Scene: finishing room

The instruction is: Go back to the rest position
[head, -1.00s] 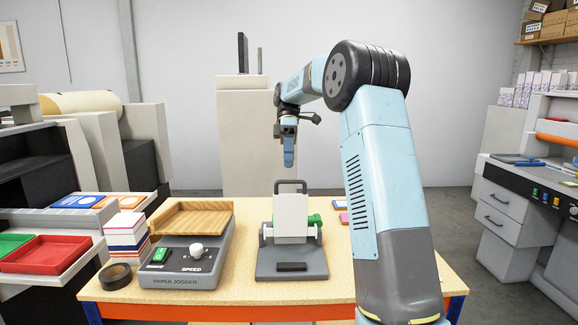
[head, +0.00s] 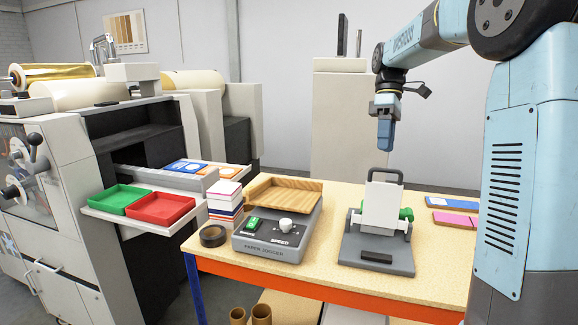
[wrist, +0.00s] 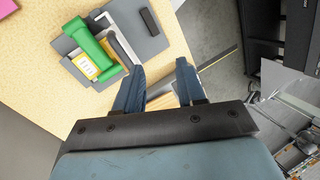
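My gripper (head: 385,146) hangs pointing down at the end of my raised arm, above and apart from the grey stand device (head: 378,255) with its white plate and green part. In the wrist view my gripper (wrist: 161,66) shows two dark blue fingers spread apart, with nothing held between them. The stand device also shows there at upper left, with its green part (wrist: 92,48) facing me.
The wooden table (head: 330,285) holds a paper jogger (head: 272,236), a tape roll (head: 213,236) and a card stack (head: 224,203). Flat colored pieces (head: 456,219) lie at right. A machine with green (head: 122,199) and red (head: 160,208) trays stands left. A pale cabinet (head: 338,125) stands behind.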

